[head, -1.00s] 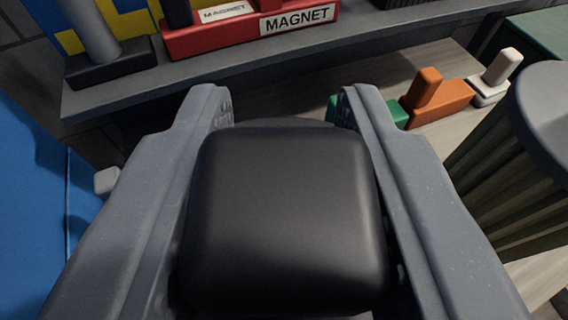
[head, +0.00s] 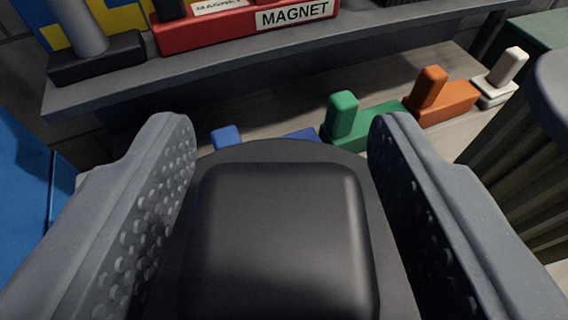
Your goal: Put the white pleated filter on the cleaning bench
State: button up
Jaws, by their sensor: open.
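My gripper (head: 281,140) is open. Its two grey studded fingers stand apart on either side of a black rounded block (head: 282,240). The block sits on a dark round cap (head: 255,152), and gaps show between block and fingers. What lies below the cap is hidden, so I cannot tell whether it is the white pleated filter. No white pleats show. A pleated cylinder (head: 525,180) with a grey round top and dark olive-grey pleats stands at the right edge. I cannot make out which surface is the cleaning bench.
A grey shelf (head: 230,68) crosses the back, bearing a red box labelled MAGNET (head: 230,28). Green (head: 345,125), orange (head: 440,100) and white (head: 500,80) pegged blocks stand on a light surface below, with blue pieces (head: 228,138) partly hidden. A blue panel is at left.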

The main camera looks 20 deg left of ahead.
jog(key=b+v, duration=0.2)
jog(key=v, duration=1)
jog(key=shift+a+r, duration=0.1)
jog(key=d+r+m+t+h, duration=0.15)
jog(key=d+r, duration=0.35)
jog(key=r, duration=0.6)
jog(key=d+r+m+h, duration=0.1)
jog(key=d+r+h, duration=0.25)
jog(key=r, duration=0.75)
jog(key=s+d+r+m, duration=0.1)
jog(key=s+r, duration=0.8)
jog(key=r, duration=0.2)
jog(key=s+r+m, duration=0.1)
jog(key=s+r, duration=0.8)
jog(key=r, duration=0.3)
jog(key=shift+d+r+h, duration=0.2)
jog(key=shift+d+h, duration=0.2)
jog(key=shift+t, duration=0.25)
